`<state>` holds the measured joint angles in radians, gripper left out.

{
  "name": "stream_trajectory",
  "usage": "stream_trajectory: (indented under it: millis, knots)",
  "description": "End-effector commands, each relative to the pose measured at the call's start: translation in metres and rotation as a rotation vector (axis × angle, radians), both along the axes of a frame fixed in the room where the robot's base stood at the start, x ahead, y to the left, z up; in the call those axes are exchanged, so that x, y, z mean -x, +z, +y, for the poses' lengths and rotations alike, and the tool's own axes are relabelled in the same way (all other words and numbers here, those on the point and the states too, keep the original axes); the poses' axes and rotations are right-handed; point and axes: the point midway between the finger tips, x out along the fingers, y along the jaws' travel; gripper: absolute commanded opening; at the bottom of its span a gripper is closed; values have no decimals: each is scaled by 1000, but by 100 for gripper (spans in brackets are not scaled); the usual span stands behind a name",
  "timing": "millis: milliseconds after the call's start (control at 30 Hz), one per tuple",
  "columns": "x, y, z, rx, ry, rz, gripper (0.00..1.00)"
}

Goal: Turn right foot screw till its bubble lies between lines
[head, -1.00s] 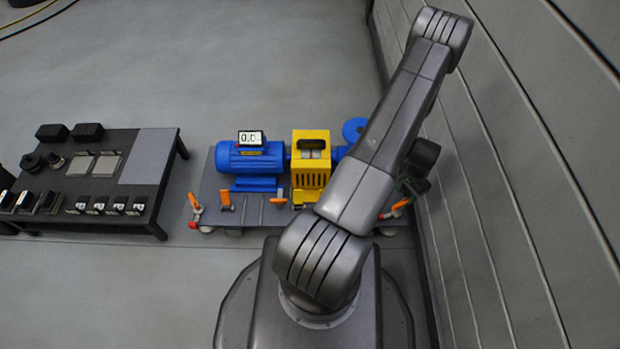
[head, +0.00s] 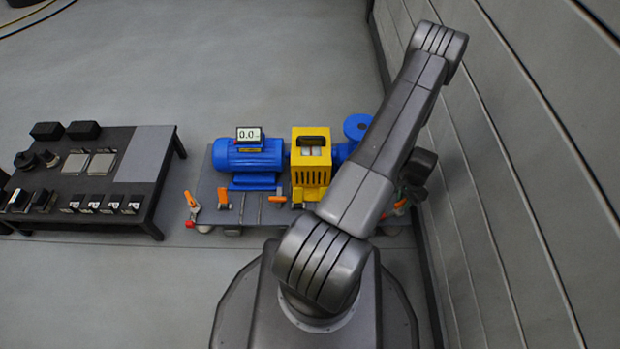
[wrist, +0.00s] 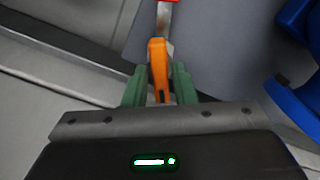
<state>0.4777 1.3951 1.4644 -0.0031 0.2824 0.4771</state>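An orange handle (wrist: 158,70) with a metal shank and a red part beyond it lies between the two green fingers of my gripper (wrist: 158,88) in the wrist view. The fingers are close on both sides, but I cannot tell whether they press on it. In the head view, an orange handle (head: 400,204) shows at the right end of the grey skid (head: 205,190), partly behind my arm, which hides the gripper. No bubble or its lines can be made out for certain.
On the skid stand a blue motor (head: 250,162) with a display (head: 249,134) and a yellow guard (head: 311,170). More orange handles (head: 223,198) line its front. A dark table (head: 155,205) is at left. A grey wall (head: 500,170) runs close on the right.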

Motion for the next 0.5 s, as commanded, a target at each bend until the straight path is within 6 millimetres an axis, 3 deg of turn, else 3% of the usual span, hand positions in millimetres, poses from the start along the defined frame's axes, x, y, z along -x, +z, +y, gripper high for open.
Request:
stream_trajectory:
  millis: [33, 100, 267, 500]
  knots:
    - [0, 0, 0, 0, 0, 0, 14]
    - [0, 0, 0, 0, 0, 0, 0]
    - [0, -1, 0, 0, 14, 0, 0]
    - [0, -2, 0, 0, 203, 0, 0]
